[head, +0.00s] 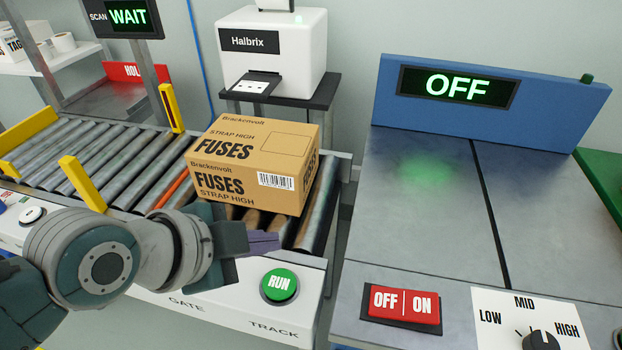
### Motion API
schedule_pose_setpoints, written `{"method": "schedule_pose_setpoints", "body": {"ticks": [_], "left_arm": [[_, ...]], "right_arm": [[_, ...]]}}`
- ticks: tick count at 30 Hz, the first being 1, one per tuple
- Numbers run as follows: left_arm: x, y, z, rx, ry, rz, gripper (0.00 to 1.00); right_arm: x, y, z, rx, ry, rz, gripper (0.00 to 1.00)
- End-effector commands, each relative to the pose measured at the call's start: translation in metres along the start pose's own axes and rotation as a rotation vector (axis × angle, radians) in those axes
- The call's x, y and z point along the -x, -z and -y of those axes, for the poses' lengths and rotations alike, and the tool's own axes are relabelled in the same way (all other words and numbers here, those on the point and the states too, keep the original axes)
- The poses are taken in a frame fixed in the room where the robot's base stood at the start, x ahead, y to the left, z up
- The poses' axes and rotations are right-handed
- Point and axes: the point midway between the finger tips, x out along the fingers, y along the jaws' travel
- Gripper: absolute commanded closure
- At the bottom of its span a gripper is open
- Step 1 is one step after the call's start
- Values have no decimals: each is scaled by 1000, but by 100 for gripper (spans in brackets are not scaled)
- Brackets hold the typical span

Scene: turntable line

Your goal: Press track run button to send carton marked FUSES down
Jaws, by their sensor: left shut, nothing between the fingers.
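The carton marked FUSES (250,163) is brown, reads "Brackenvolt" and "STRAP HIGH", and sits on the right end of the roller track (96,164). The round green RUN button (280,285) is on the white front panel, above the word TRACK. My left gripper (272,241) is shut and empty, up and to the left of the RUN button, in front of the carton's lower edge in the picture. A gap shows between its tips and the button. My left arm hides part of the panel near the word GATE. My right gripper is not in view.
A blue-backed machine (488,100) with an OFF display stands to the right, with a red OFF/ON switch (402,304) and a dial (541,340). A white Halbrix printer (271,55) stands behind. Yellow posts (83,184) flank the rollers. The display at upper left reads SCAN WAIT.

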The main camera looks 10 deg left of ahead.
Motion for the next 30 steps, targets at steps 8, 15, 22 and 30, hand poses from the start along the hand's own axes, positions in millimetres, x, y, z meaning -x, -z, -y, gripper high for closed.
{"method": "schedule_pose_setpoints", "body": {"ticks": [8, 15, 22, 30], "left_arm": [[-30, -22, -23, 3, 0, -1, 100], [-49, -36, -36, 0, 0, 0, 100], [-53, -38, -39, 1, 0, -1, 100], [-53, -38, -38, 1, 0, -1, 100]], "right_arm": [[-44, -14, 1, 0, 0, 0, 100], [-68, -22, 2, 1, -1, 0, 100], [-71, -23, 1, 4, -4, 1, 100], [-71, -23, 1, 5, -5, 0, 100]]}}
